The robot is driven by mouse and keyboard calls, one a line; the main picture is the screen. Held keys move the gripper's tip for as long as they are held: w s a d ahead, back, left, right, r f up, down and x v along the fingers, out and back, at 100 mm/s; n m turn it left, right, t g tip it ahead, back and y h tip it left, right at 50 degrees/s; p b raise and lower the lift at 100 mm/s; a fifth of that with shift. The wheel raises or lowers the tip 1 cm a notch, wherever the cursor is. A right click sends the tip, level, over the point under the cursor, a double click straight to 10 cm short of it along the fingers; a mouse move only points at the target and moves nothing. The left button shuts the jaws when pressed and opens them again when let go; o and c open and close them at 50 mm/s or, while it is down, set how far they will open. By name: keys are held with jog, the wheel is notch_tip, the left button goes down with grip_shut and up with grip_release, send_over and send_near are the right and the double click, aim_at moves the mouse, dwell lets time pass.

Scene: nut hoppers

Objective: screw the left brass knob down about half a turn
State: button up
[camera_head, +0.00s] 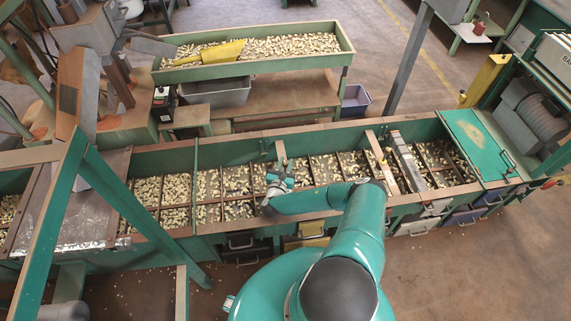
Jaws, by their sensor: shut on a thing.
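My gripper (281,178) is over the long green hopper trough (232,150), at the end of my teal arm, which reaches in from the lower right. The jaws are small here and are shut at the crossbar. The left brass knob cannot be made out apart from the gripper, which covers that spot. A small knob-like spot (388,150) shows by the crossbars farther right; its colour is too small to tell.
Nuts lie in the trough's divided compartments. Another brown crossbar (380,160) and a grey metal bar (406,163) cross it to the right. A green frame post (140,215) stands at the left. A second nut-filled tray (262,66) with a yellow scoop (222,52) is behind.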

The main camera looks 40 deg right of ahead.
jog(key=shift+m+g+h, duration=0.8)
jog(key=shift+m+g, duration=0.1)
jog(key=shift+g, duration=0.2)
jog(key=o, duration=1)
jog(key=shift+c, duration=0.2)
